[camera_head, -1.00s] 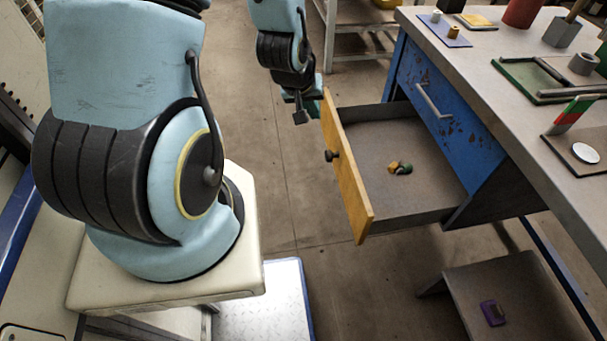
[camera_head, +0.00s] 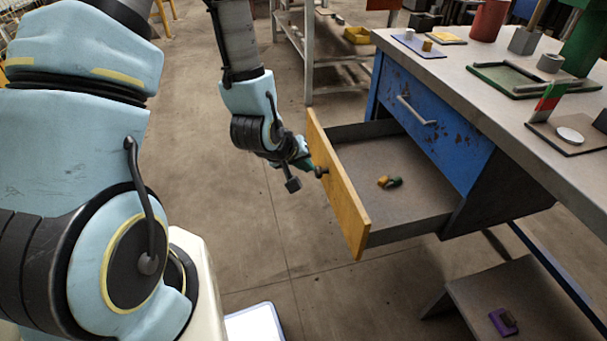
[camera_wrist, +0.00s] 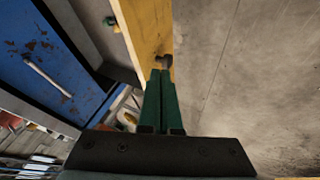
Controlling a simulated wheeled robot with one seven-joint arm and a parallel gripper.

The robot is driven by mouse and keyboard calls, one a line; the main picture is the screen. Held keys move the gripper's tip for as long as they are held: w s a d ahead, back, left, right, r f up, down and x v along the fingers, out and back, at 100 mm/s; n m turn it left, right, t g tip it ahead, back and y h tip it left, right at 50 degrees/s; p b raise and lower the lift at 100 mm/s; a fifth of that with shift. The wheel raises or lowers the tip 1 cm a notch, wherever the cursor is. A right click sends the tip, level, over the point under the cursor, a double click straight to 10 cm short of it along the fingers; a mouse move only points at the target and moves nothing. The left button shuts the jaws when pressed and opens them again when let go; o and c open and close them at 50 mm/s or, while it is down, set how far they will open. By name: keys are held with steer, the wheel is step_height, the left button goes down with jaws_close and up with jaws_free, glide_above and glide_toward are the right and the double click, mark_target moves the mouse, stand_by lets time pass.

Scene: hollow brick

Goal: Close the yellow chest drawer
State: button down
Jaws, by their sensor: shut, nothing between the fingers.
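The yellow-fronted drawer (camera_head: 338,184) is pulled far out of the blue chest under the workbench. It has a dark round knob (camera_head: 320,171) on its front. Small yellow and green items (camera_head: 389,182) lie inside it. My gripper (camera_head: 305,164) is at the drawer front, near the knob, on the outer side. In the wrist view its green fingers (camera_wrist: 161,75) are together, with their tips just by the knob (camera_wrist: 164,61) and the yellow panel (camera_wrist: 148,28). I cannot tell whether they touch it.
A blue drawer (camera_head: 425,122) with a metal handle sits shut above. The workbench top (camera_head: 480,80) holds trays, blocks and a red cylinder. A low shelf (camera_head: 520,300) with a purple item is beneath.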

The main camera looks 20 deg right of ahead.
steer(key=shift+d+f+b, duration=0.6)
steer(key=shift+f+b, duration=0.5)
steer(key=shift+b, duration=1.75)
glide_toward(336, 175)
steer(key=shift+x, duration=2.25)
steer(key=shift+d, duration=0.1)
